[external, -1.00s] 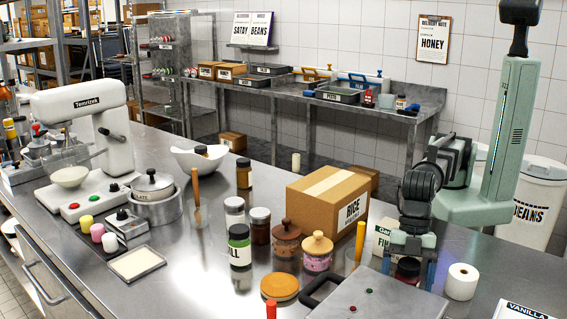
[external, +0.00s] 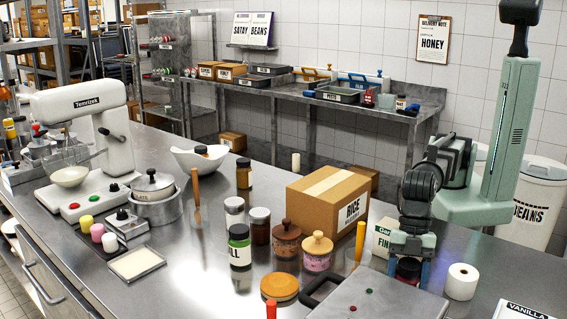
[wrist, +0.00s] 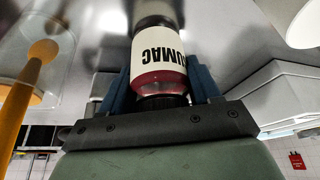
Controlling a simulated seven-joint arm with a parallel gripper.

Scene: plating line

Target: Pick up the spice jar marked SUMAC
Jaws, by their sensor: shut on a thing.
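The spice jar marked SUMAC (wrist: 158,55) shows in the wrist view with a white label, dark red contents and a dark lid. My gripper (wrist: 160,88) has its blue fingers on both sides of the jar and is shut on it. In the external view my gripper (external: 408,272) points down at the right of the steel counter, and the jar (external: 408,268) shows as a dark shape between the fingers. Its label is hidden there. I cannot tell whether the jar's base touches the counter.
A white roll (external: 461,282) stands just right of my gripper. A yellow-orange upright stick (external: 359,243) and a RICE box (external: 325,203) are to the left. A grey board (external: 375,296) lies in front. Several jars, including a green DILL-like one (external: 239,247), stand further left.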

